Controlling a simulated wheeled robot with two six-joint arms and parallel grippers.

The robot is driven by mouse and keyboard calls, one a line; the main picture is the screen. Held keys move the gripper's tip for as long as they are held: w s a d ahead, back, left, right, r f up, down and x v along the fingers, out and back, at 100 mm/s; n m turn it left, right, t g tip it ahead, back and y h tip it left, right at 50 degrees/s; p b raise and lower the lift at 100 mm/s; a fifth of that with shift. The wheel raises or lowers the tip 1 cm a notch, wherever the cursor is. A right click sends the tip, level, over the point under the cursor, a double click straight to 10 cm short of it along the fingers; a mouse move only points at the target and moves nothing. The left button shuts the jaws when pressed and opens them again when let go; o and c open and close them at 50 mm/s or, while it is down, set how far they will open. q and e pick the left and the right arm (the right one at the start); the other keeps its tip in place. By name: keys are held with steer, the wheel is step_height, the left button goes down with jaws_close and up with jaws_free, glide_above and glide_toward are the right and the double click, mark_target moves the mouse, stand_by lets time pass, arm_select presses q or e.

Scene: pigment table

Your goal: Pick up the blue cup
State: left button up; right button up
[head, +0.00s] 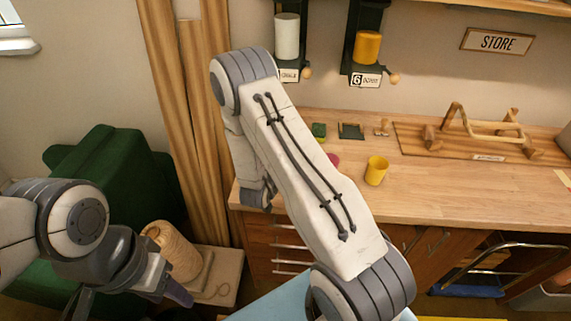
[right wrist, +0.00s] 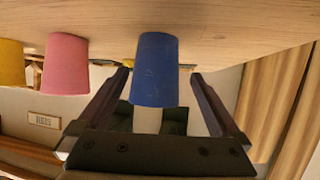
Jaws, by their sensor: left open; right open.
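The blue cup (right wrist: 155,68) stands on the wooden worktop in the right wrist view, which shows the scene upside down. My right gripper (right wrist: 160,77) is open, with one finger on each side of the cup and a gap at both sides. How deep the cup sits between the fingers is hard to tell. In the head view my right arm hides the blue cup and the right gripper. My left gripper (head: 130,298) is open and empty at the lower left, away from the worktop.
A pink cup (right wrist: 66,64) and a yellow cup (right wrist: 11,64) stand beside the blue one; the yellow cup also shows in the head view (head: 376,171). A wooden rack (head: 484,130) lies further back. Twine (head: 172,250) stands near my left gripper. The worktop's front right is clear.

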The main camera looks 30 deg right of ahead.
steer(key=shift+w+d+f+p, duration=0.15)
steer(key=shift+w+d+p, duration=0.2)
steer(key=shift+d+p, duration=0.15)
steer(key=p+x, duration=0.1)
steer(key=x, duration=0.2)
steer(key=shift+d, duration=0.45)
steer(key=shift+w+d+f, duration=0.2)
steer(key=shift+w+f, duration=0.1)
steer(key=c, duration=1.3)
steer(key=shift+o, duration=0.2)
steer(key=shift+r, duration=0.1)
